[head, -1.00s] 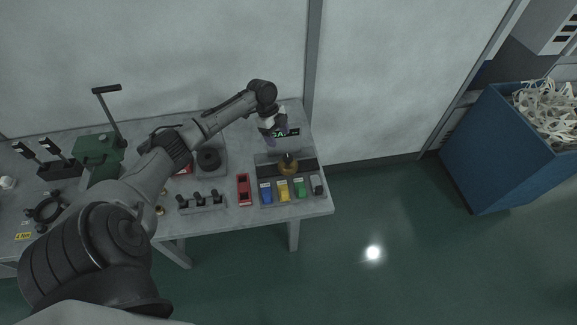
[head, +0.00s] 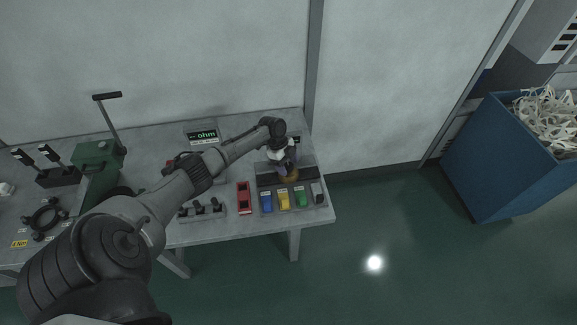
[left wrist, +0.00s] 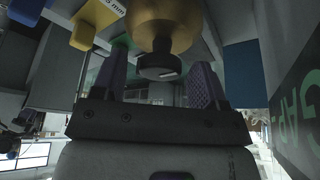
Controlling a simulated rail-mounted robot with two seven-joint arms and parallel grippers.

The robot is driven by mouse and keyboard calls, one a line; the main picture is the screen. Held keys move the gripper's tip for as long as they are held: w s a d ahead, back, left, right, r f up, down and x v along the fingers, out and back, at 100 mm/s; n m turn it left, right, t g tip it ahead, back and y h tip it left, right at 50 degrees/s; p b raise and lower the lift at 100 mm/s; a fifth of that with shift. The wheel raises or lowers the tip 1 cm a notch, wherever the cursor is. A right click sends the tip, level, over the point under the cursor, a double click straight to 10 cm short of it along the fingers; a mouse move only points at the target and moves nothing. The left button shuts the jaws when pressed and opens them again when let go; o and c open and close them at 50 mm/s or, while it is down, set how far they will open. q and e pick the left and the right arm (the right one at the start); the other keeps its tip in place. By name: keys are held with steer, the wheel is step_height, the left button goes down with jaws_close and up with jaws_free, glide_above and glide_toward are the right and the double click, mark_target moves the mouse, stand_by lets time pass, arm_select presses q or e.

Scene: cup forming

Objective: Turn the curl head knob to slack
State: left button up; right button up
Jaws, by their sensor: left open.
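The curl head is a brass-coloured rounded body (left wrist: 165,22) at the top of the left wrist view, with a dark round knob (left wrist: 158,66) at its end. A small pale mark shows on the knob. My left gripper (left wrist: 160,80) is open, with one purple-grey finger on each side of the knob and visible gaps between. I cannot tell how deep the knob sits between the fingers. In the head view my left gripper (head: 286,166) is over the brass head (head: 288,178), mostly covering it. My right gripper is not in view.
Blue (head: 266,202), yellow (head: 284,200) and green (head: 301,197) blocks sit in front of the head. A red device (head: 243,198) is left of them. An "ohm" display (head: 202,136) stands behind my arm. A blue bin (head: 505,165) stands far right.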

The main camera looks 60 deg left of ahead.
arm_select(q)
steer(key=shift+d+f, duration=0.2)
steer(key=shift+f, duration=0.2)
steer(key=shift+c, duration=0.2)
steer(key=c, duration=0.9)
